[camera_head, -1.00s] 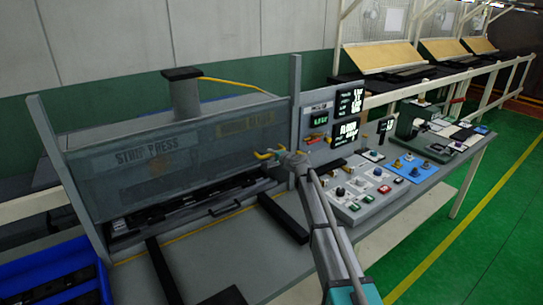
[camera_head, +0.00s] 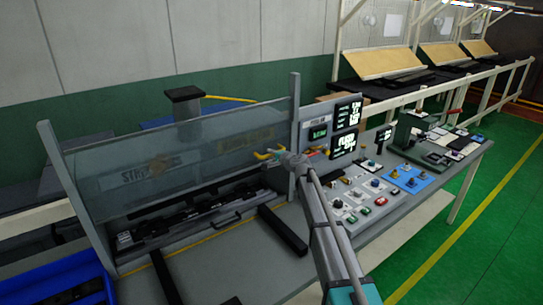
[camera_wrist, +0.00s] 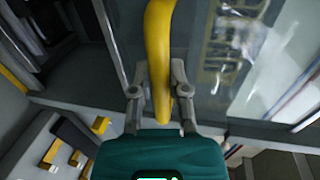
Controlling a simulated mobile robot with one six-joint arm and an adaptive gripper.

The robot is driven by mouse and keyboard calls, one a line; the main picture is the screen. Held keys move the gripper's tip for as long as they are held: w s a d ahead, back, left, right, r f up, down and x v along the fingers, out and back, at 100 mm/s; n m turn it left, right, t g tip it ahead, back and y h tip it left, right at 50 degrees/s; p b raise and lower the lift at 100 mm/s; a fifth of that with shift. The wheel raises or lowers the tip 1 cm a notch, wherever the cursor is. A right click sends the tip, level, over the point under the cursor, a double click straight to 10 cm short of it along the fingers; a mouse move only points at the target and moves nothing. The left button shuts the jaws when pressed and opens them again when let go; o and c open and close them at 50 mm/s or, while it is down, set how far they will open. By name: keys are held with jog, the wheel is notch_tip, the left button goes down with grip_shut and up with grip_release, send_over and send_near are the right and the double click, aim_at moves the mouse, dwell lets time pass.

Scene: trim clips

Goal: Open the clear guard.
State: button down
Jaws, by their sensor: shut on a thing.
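The clear guard (camera_head: 215,150) is a tinted see-through panel between two grey posts, in front of the stamp press. Its lower edge stands above the dark press bed (camera_head: 190,218), with a gap between. A yellow handle (camera_head: 263,156) is at the guard's right end. My gripper (camera_head: 281,155) is there, at the right post. In the wrist view the handle (camera_wrist: 158,45) runs up between the two fingers of my gripper (camera_wrist: 158,92), which are shut on it. The panel also shows at the right there (camera_wrist: 235,60). The fingers hide part of the handle.
The right post (camera_head: 294,120) stands close beside my gripper. A panel of buttons (camera_head: 360,195) and displays lies to the right. A blue bin (camera_head: 55,275) is at the front left, and a dark bar (camera_head: 283,230) lies on the bench. A green hand press (camera_head: 415,130) stands farther right.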

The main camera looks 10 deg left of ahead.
jog(key=c, duration=0.6)
grip_release()
jog(key=shift+f, duration=0.2)
notch_tip(320, 180, down, 17)
jog(key=b, duration=1.7)
jog(key=p+v, duration=0.3)
jog(key=v, duration=1.1)
jog(key=s+d+f+n+g+b, duration=0.1)
jog(key=s+f+n+b, duration=0.1)
jog(key=s, duration=0.9)
jog(key=shift+s+f+h, duration=0.3)
jog(key=shift+s+f, duration=0.1)
jog(key=shift+f, duration=0.5)
